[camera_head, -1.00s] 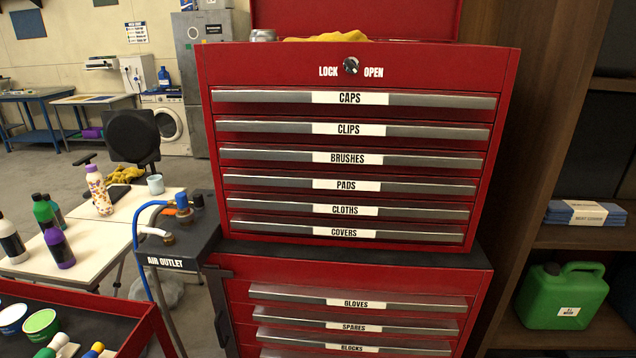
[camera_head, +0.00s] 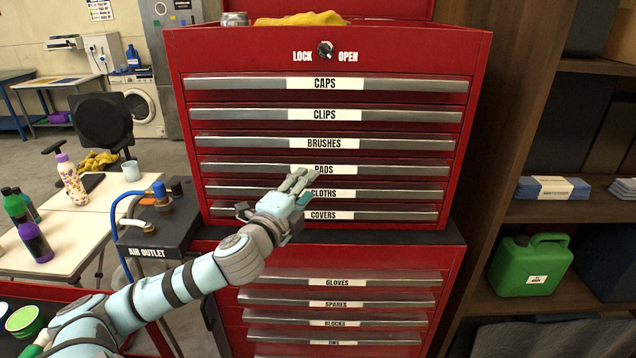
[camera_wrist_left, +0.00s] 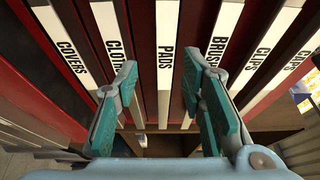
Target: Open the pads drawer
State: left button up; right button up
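The red tool chest has a stack of shut drawers with silver handle rails. The pads drawer (camera_head: 240,169) is the fourth down in the top chest, below brushes and above cloths. Its PADS label also shows in the left wrist view (camera_wrist_left: 166,50), between the fingers. My left gripper (camera_head: 304,177) is open and empty in front of the PADS label, partly covering it. In the left wrist view its teal-padded fingers (camera_wrist_left: 155,85) stand apart on either side of the pads rail; contact cannot be told. The lock knob (camera_head: 325,49) sits between LOCK and OPEN. My right gripper is not in view.
A lower chest with more drawers (camera_head: 335,283) stands below. The air outlet stand (camera_head: 150,240) with a blue hose is at its left, beside a table with bottles (camera_head: 72,180). A wooden shelf with a green canister (camera_head: 528,266) is at the right.

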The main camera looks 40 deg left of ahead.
aim_at(322, 170)
pick_arm(q)
jog(key=x, duration=0.5)
jog(key=shift+w+d+r+p, duration=0.2)
jog(key=shift+w+r+p, duration=0.15)
jog(key=shift+w+p, duration=0.05)
jog(key=shift+w+a+f, duration=0.1)
jog(key=shift+w+a, duration=0.1)
jog(key=shift+w, duration=0.3)
jog(key=shift+c, duration=0.4)
jog(key=shift+s, duration=0.1)
grip_shut()
